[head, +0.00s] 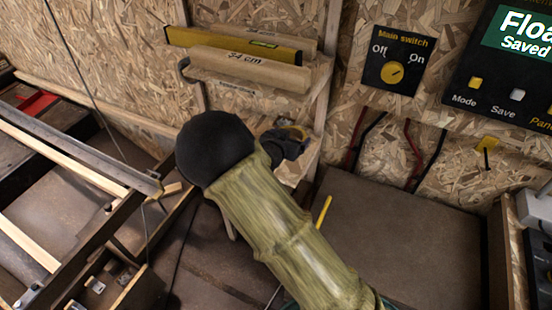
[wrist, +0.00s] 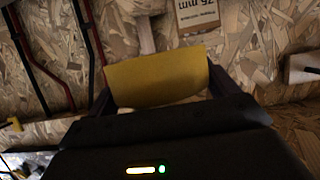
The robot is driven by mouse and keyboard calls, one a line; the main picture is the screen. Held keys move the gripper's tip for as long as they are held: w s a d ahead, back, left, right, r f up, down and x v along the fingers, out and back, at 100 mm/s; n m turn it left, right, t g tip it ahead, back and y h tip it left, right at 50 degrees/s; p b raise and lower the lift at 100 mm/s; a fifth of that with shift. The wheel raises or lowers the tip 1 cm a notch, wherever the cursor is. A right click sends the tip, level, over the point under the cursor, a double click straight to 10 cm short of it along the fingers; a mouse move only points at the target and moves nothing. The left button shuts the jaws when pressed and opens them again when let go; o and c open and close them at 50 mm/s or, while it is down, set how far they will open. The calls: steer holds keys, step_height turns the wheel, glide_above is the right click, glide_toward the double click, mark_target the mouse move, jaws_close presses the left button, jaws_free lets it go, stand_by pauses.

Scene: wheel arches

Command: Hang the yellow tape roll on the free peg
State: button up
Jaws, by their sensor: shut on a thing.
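The yellow tape roll (wrist: 157,77) fills the middle of the wrist view, between the two dark fingers of my gripper (wrist: 160,88), which is shut on it. The head view does not clearly show a free peg.
A "75 mm" brown card (wrist: 197,15) is right of the pale piece. A switch panel (head: 396,60) and hanging cables (head: 408,150) are rightward. The brown bench top (head: 400,235) is mostly clear.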

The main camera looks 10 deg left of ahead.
glide_above(289, 166)
steer(key=shift+f+b, duration=0.45)
steer(key=shift+f, duration=2.05)
steer(key=shift+f, duration=2.3)
steer(key=shift+f, duration=0.25)
steer(key=o, duration=0.8)
steer(key=shift+o, duration=0.2)
steer(key=shift+b, duration=0.35)
steer(key=p+v, duration=0.1)
steer(key=v, duration=1.6)
steer(key=shift+r+p, duration=0.25)
steer(key=shift+p, duration=0.1)
steer(key=shift+s+a, duration=0.1)
